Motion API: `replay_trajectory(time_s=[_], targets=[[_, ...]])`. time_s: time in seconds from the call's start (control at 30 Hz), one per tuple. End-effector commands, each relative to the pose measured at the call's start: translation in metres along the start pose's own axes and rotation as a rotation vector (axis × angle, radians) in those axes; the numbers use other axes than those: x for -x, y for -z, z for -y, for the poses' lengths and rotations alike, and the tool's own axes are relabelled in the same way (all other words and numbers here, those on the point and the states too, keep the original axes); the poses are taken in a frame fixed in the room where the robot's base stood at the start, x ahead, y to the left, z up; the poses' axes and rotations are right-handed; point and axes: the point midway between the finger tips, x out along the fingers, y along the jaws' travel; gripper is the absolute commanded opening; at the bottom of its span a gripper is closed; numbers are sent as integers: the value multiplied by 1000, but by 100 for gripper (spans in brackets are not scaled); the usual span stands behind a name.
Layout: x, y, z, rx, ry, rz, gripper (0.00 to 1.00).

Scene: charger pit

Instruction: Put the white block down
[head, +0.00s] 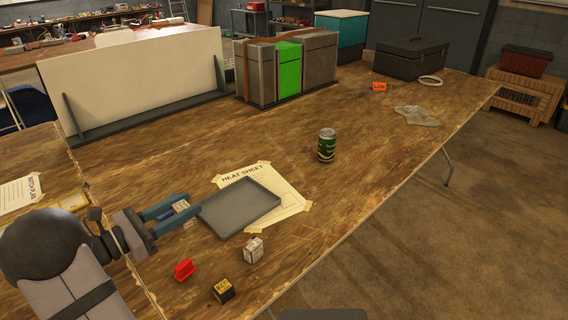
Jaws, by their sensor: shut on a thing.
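My gripper (178,212) has blue fingers and reaches in from the left, over the wooden table near the left edge of the grey tray (240,208). It is shut on a small white block (181,206), which shows only in part between the fingertips. I cannot tell whether the block touches anything below it. A white box with printed marks (253,249) stands apart on the table in front of the tray.
A red object (184,270) and a black and yellow box (223,291) stand near the front edge. The tray lies on a taped heat sheet (290,197). A green can (327,145) stands behind it.

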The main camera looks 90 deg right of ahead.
Motion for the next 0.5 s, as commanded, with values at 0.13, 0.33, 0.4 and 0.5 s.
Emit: replay_trajectory(time_s=[0.13, 0.33, 0.4, 0.5], targets=[[-1, 0, 0, -1, 2, 1, 14], [-1, 12, 0, 3, 1, 1, 14], [-1, 22, 0, 4, 1, 1, 14], [0, 39, 0, 4, 1, 1, 14]])
